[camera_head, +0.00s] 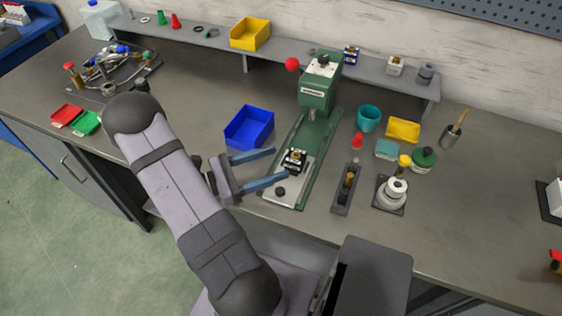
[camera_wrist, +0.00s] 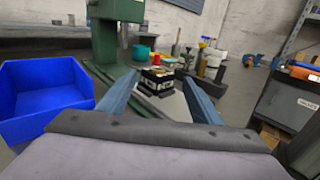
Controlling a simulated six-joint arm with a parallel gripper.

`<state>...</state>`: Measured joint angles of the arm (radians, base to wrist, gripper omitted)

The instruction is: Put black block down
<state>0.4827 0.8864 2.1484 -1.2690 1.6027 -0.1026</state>
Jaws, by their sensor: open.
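The black block (camera_head: 294,161), with a pale and brass-coloured top, sits on the light metal plate (camera_head: 283,194) at the foot of the green press (camera_head: 318,88). My gripper (camera_head: 281,163) is open, one finger toward the back and one toward the front, with the block near the fingertips. In the wrist view the black block (camera_wrist: 157,80) stands upright just beyond and between the two blue fingers (camera_wrist: 158,92). No contact with either finger is visible. The block's underside is hidden.
A blue bin (camera_head: 249,127) stands behind and left of my gripper. A dark narrow holder (camera_head: 346,189) and a white round fixture (camera_head: 391,194) stand to the right. A teal cup (camera_head: 368,118) stands behind them.

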